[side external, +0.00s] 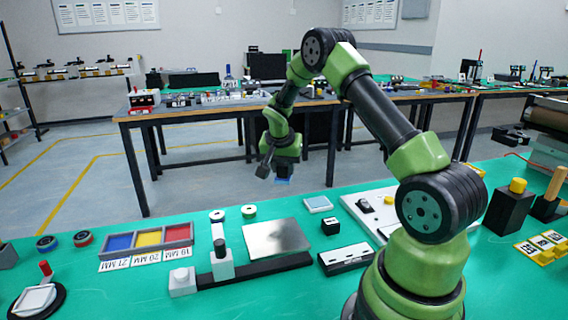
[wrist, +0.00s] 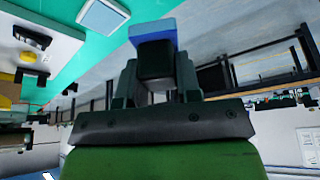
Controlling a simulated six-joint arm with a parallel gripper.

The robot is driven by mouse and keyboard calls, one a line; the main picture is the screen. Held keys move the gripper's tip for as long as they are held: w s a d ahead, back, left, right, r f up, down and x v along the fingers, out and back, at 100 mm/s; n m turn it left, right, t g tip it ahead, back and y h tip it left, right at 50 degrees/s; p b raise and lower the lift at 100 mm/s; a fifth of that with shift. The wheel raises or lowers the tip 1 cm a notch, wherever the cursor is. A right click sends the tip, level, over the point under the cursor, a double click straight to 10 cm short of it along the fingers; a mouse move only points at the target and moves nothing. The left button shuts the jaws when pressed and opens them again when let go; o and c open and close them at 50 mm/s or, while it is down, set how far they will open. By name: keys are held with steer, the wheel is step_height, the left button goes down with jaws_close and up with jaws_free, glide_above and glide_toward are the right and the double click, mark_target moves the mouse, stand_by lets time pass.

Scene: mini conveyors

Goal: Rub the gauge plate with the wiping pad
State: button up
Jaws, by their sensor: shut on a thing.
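The wiping pad (side external: 283,181), a blue block, is in my gripper (side external: 279,167); in the wrist view the blue pad (wrist: 153,29) sits beyond a black grip block between the two fingers. My gripper is shut on it, in the air beyond the bench's far edge, well clear of the bench top. A shiny square metal plate (side external: 275,238), which looks like the gauge plate, lies on the green bench nearer the camera, apart from the pad. It does not show in the wrist view.
A small pale-blue square (side external: 318,204) lies behind the plate. A dark rail with grey blocks (side external: 222,264) runs in front of it. Red, blue and yellow bins (side external: 149,239) stand left. A black box (side external: 345,260) and a white panel (side external: 372,216) stand right.

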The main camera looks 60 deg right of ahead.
steer(key=s+a+m+g+y, duration=0.2)
steer(key=s+a+m+g, duration=0.3)
steer(key=a+m, duration=0.85)
steer(key=shift+d+f+m, duration=0.5)
steer(key=shift+d+f, duration=0.05)
steer(key=shift+f, duration=0.7)
steer(key=shift+d+f+m, duration=0.55)
steer(key=shift+f, duration=0.75)
steer(key=shift+d+f+m, duration=0.5)
steer(key=shift+d+f, duration=0.05)
steer(key=shift+f, duration=0.7)
steer(key=shift+w+a+f, duration=0.3)
steer(key=shift+w+a, duration=0.4)
steer(key=shift+a, duration=0.05)
steer(key=shift+w+a+f, duration=0.3)
steer(key=shift+w+a, duration=0.4)
steer(key=shift+a, duration=0.05)
steer(key=shift+c, duration=0.4)
steer(key=shift+s+d, duration=0.6)
steer(key=shift+d, duration=0.05)
steer(key=shift+s+d, duration=0.8)
steer(key=shift+d+r, duration=0.1)
steer(key=shift+r, duration=0.1)
step_height(320, 180, up, 8)
